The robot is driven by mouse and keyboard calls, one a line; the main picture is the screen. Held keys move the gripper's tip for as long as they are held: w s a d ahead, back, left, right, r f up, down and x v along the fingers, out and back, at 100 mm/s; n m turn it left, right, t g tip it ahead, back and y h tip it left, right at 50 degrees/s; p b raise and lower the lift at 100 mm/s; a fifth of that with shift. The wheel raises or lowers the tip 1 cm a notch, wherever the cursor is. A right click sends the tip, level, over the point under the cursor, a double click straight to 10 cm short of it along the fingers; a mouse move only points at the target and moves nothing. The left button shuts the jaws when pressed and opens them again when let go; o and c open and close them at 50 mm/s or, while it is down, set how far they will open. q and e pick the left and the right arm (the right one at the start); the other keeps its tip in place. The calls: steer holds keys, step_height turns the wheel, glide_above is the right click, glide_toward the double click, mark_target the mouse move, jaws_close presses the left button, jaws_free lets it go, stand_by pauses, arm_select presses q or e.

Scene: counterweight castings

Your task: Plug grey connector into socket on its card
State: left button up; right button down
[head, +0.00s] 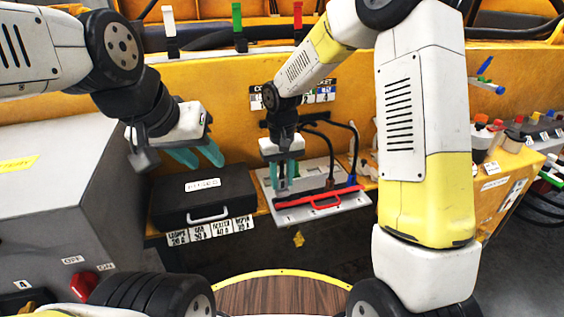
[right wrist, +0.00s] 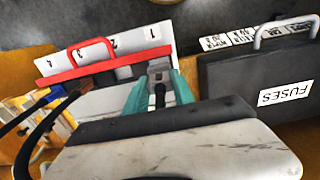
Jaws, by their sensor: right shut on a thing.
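The light grey card (head: 300,213) with a red handle (head: 326,202) lies on the yellow ledge; the right wrist view shows the card (right wrist: 128,68) numbered along its edge. My right gripper (head: 283,182) points down over the card's left part. Its teal fingers (right wrist: 160,88) are closed around the grey connector (right wrist: 158,66), which has a dark cable or stem. Whether the connector sits in a socket or just above it cannot be told, as the fingers hide the contact. My left gripper (head: 197,158) is open and empty above the black case.
A black case (head: 203,192) labelled FUSES stands left of the card, close to my right gripper. A grey cabinet (head: 50,200) stands at left. Coloured knobs are at far right.

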mark_target(282, 189)
steer(key=shift+f, duration=0.55)
steer(key=shift+f, duration=1.45)
stand_by(1.0)
steer(key=c, duration=1)
jaws_free()
steer(key=shift+o, duration=0.2)
step_height(282, 189, up, 8)
steer(key=shift+f, duration=0.1)
